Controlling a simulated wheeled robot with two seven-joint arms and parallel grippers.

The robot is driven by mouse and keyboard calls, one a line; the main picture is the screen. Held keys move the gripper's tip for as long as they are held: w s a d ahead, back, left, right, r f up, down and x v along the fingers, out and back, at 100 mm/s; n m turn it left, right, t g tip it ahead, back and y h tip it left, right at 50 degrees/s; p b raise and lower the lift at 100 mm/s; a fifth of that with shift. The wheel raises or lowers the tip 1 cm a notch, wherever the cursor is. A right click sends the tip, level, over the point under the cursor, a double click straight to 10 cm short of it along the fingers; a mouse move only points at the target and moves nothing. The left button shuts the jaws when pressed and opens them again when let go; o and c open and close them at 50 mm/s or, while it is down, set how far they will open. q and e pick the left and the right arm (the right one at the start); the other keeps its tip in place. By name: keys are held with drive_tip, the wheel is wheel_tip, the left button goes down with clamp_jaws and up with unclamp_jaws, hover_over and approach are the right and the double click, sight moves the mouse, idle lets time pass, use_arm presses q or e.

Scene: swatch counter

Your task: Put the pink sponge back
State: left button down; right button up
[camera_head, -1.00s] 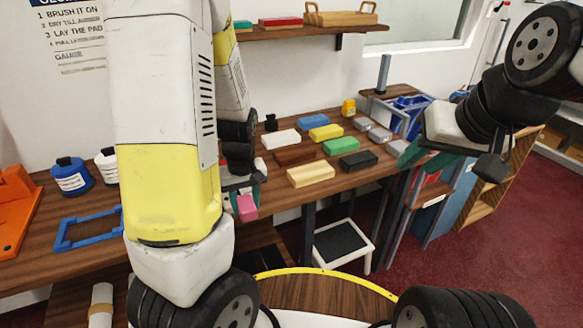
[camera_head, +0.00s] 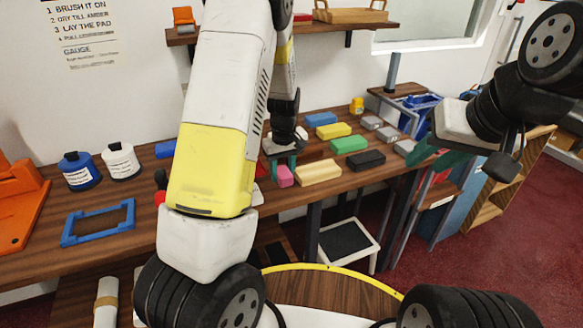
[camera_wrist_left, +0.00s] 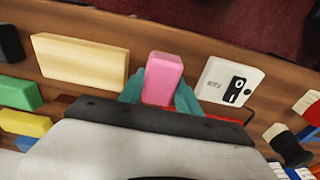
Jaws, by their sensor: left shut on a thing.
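The pink sponge (camera_head: 285,176) is between the teal fingers of my left gripper (camera_head: 284,168), at the front part of the counter (camera_head: 110,262). In the left wrist view the pink sponge (camera_wrist_left: 163,78) sticks out past the fingertips of my left gripper (camera_wrist_left: 160,92), which is shut on it. It is just left of the cream block (camera_head: 318,172) in the head view, with a small gap between them. I cannot tell whether it touches the counter. My right gripper (camera_head: 432,155) hangs at the right, away from the sponge; its fingers are partly hidden.
Blue (camera_head: 320,119), yellow (camera_head: 330,131), green (camera_head: 350,144) and black (camera_head: 366,160) blocks lie behind and right of the cream one. A white printed card (camera_wrist_left: 229,84) lies beside the sponge. Bottles (camera_head: 121,160) and a blue frame (camera_head: 98,222) are at left.

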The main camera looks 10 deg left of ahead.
sight(283, 182)
use_arm(q)
drive_tip(key=shift+s+f, duration=0.15)
drive_tip(key=shift+f, duration=1.5)
drive_tip(key=shift+f, duration=0.1)
drive_tip(key=c, duration=0.8)
unclamp_jaws()
drive_tip(key=shift+c, duration=0.2)
drive_tip(key=r, duration=1.1)
drive_tip(key=shift+s+d, duration=0.2)
drive_tip(key=shift+s, duration=0.15)
drive_tip(key=shift+s+r, duration=0.2)
drive_tip(key=shift+r, duration=0.6)
drive_tip(key=s+d+r+m+t+h, duration=0.1)
drive_tip(key=s+r+m+t, duration=0.1)
drive_tip(key=s+r, duration=0.6)
drive_tip(key=s+d+r+m+t+h, duration=0.1)
drive_tip(key=s+r+m+t, duration=0.2)
drive_tip(key=s+r, duration=0.6)
drive_tip(key=s+m, duration=0.2)
drive_tip(key=s, duration=0.4)
drive_tip(key=shift+s+h, duration=0.25)
drive_tip(key=shift+h, duration=0.15)
